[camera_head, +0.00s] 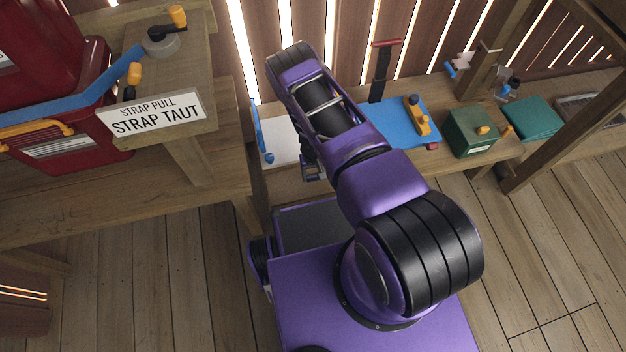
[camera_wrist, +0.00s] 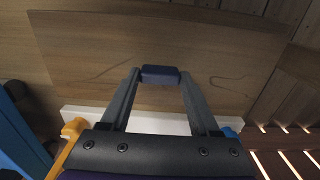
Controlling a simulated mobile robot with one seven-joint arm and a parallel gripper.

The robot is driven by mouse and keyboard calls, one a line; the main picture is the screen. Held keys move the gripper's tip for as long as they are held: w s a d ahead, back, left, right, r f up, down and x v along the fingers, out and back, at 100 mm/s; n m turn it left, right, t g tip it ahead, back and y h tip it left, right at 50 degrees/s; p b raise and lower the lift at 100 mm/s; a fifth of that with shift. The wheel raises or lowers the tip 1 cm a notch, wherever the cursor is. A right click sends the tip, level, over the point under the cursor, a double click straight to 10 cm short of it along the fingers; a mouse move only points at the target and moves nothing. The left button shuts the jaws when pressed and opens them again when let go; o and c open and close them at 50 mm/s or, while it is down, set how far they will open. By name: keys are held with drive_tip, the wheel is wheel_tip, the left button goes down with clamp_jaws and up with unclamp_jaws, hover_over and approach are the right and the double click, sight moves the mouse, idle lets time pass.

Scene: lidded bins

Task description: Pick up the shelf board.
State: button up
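My gripper (camera_wrist: 160,75) points away from the camera in the wrist view. Its two fingers lean inward and their dark blue pads meet at the tips, with nothing visible between them. A flat wooden panel (camera_wrist: 90,45) fills the view behind the fingertips; I cannot tell whether it is the shelf board or the bench top. A white flat strip (camera_wrist: 150,122) lies across the view behind the gripper's base. In the head view a white board (camera_head: 280,137) lies on the bench, partly hidden by my arm. My gripper (camera_head: 313,172) is small there, near the bench's front edge.
A blue-handled tool (camera_head: 262,135) stands at the white board's left. A blue board (camera_head: 405,122) with a yellow tool, a green box (camera_head: 470,132) and a teal block (camera_head: 531,118) lie to the right. A signed wooden stand (camera_head: 155,118) and red container (camera_head: 60,90) are left.

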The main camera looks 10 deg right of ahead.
clamp_jaws()
